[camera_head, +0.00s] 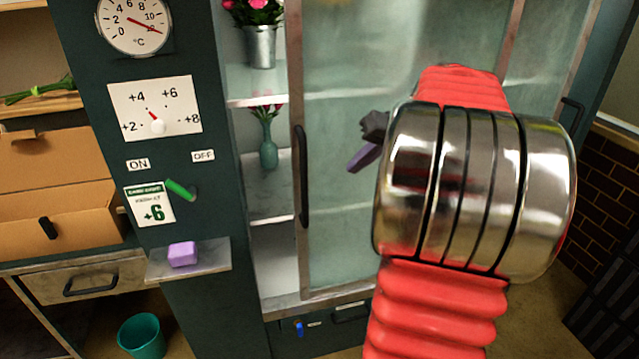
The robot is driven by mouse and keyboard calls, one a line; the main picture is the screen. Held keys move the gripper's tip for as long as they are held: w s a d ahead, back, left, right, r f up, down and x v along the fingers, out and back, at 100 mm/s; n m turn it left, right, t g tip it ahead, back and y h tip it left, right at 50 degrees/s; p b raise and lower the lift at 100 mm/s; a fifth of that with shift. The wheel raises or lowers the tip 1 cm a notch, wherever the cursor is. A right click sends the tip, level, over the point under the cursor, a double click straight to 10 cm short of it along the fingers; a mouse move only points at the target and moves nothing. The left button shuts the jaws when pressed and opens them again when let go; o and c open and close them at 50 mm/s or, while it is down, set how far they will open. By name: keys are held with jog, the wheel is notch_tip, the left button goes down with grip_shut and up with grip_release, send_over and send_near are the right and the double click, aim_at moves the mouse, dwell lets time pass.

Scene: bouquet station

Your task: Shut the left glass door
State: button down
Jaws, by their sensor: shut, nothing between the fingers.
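The left glass door (340,215) is a frosted pane in a grey metal frame with a tall black handle (301,178) on its left edge. It stands partly open: a gap to its left shows the cabinet's shelves uncovered. My gripper (361,158), dark with a purple finger, is shut and empty in front of the pane, to the right of the handle and apart from it. My red and silver arm hides much of the pane's right side.
In the gap stand a metal bucket of pink flowers (261,46) and a green vase (268,152). On the left are a dial panel (156,108), a green lever (180,189) and a small ledge with a purple block (183,254). A teal bin (141,337) stands on the floor.

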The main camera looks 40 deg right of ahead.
jog(key=w+a+f, duration=0.4)
jog(key=w+f, duration=0.4)
jog(key=shift+w+a, duration=0.2)
jog(key=shift+a, duration=0.1)
dwell(0.3)
